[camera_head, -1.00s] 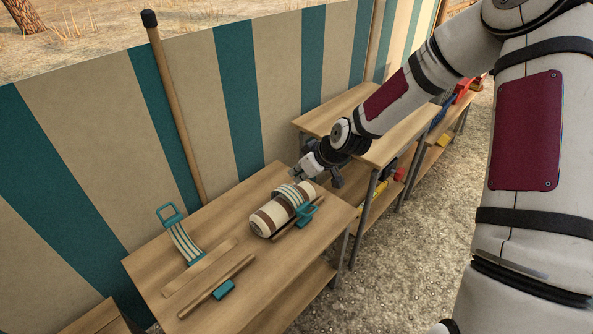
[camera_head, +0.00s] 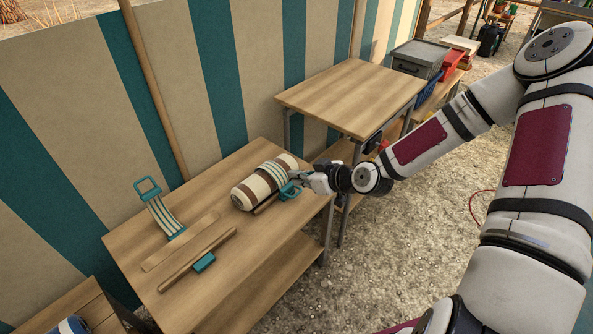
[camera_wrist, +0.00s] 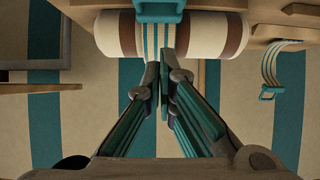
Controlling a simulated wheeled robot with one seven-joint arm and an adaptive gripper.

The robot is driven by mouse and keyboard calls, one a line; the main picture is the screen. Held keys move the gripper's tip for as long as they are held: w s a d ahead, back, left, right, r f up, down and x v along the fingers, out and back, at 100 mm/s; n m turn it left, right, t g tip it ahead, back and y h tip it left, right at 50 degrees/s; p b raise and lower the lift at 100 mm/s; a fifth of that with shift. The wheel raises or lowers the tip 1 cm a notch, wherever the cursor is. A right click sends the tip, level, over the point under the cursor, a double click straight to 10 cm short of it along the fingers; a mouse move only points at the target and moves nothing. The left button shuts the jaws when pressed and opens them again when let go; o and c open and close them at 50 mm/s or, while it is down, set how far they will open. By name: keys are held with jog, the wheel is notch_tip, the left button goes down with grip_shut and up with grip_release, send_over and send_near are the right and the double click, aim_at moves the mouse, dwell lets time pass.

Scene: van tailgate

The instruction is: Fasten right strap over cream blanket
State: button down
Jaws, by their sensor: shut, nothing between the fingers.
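The cream blanket (camera_head: 241,197) is a roll with brown bands, lying on the near wooden table. The right strap (camera_head: 272,174), teal and cream striped, lies across the roll, and its teal buckle (camera_head: 290,190) hangs at the near side by a wooden rail. Whether the buckle is latched there cannot be told. My gripper (camera_head: 297,178) is shut and empty, close beside the buckle; contact is unclear. The wrist view shows its closed fingertips (camera_wrist: 163,85) below the blanket (camera_wrist: 207,35) and in line with the strap (camera_wrist: 152,40) and buckle (camera_wrist: 160,10).
A second strap (camera_head: 164,217) with a teal loop stands at the table's left. A loose-looking slat (camera_head: 180,243) and a rail with a teal catch (camera_head: 204,262) lie in front. A bare, higher table (camera_head: 350,97) stands right. The striped wall (camera_head: 218,75) runs behind.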

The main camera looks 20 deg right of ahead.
jog(key=f, duration=0.1)
jog(key=s+f+b, duration=0.1)
jog(key=f, duration=0.1)
jog(key=d+f+b, duration=0.1)
jog(key=shift+s+f, duration=0.25)
jog(key=shift+s, duration=0.05)
jog(key=shift+s+d+f+b, duration=0.1)
jog(key=shift+f+b, duration=0.15)
jog(key=shift+f, duration=0.25)
jog(key=shift+s+d+f+b, duration=0.1)
jog(key=shift+f+b, duration=0.1)
jog(key=shift+f, duration=0.25)
